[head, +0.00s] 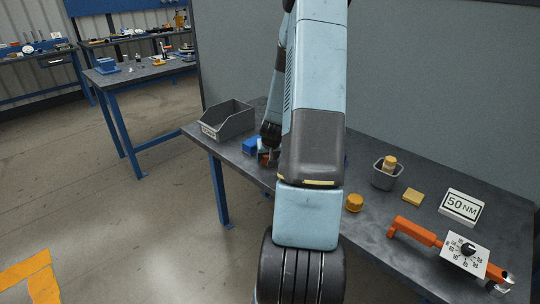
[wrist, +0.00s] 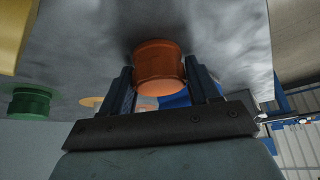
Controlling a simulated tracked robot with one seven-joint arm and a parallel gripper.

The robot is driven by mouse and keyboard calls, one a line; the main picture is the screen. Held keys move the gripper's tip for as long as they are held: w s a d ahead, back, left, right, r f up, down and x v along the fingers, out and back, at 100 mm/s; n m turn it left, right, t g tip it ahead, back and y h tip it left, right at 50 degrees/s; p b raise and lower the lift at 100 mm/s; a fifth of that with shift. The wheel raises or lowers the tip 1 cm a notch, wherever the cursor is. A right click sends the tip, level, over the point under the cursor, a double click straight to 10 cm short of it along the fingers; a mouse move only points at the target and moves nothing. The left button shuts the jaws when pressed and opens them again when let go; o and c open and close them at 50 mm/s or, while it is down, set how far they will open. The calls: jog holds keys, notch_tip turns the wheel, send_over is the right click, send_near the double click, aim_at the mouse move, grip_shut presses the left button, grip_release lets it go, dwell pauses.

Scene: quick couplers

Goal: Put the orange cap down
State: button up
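The orange cap (wrist: 159,65) sits between the two fingers of my gripper (wrist: 161,85) in the wrist view. The fingers lie against both its sides. Its far end is close to the grey tabletop, with dark shadow around it; I cannot tell whether it touches. In the head view my gripper (head: 268,157) is low over the left part of the workbench (head: 330,228), and only a small reddish bit of the cap shows there. My arm hides the bench middle.
A blue block (head: 252,146) is close beside my gripper, with a grey bin (head: 228,121) behind it. To the right are a yellow-orange cap (head: 354,203), a grey cup (head: 385,179), a yellow block (head: 413,196), a "50 NM" sign (head: 461,208) and an orange wrench (head: 416,232).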

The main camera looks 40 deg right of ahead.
jog(key=o, duration=0.4)
jog(key=shift+r, duration=0.1)
jog(key=v, duration=1.2)
jog(key=s+a+r+n+y, duration=0.1)
jog(key=s+a+r+n, duration=0.3)
jog(key=a+r, duration=1.35)
jog(key=shift+n+y, duration=0.6)
jog(key=shift+y, duration=0.2)
jog(key=s+a+r, duration=0.2)
jog(key=s+a, duration=0.1)
jog(key=s, duration=0.2)
jog(key=s+a+r, duration=0.2)
jog(key=s+a, duration=0.2)
jog(key=s, duration=0.2)
jog(key=s+a+r, duration=0.2)
jog(key=s+a, duration=0.1)
jog(key=s, duration=0.2)
jog(key=shift+s+a, duration=0.15)
jog(key=shift+s, duration=0.25)
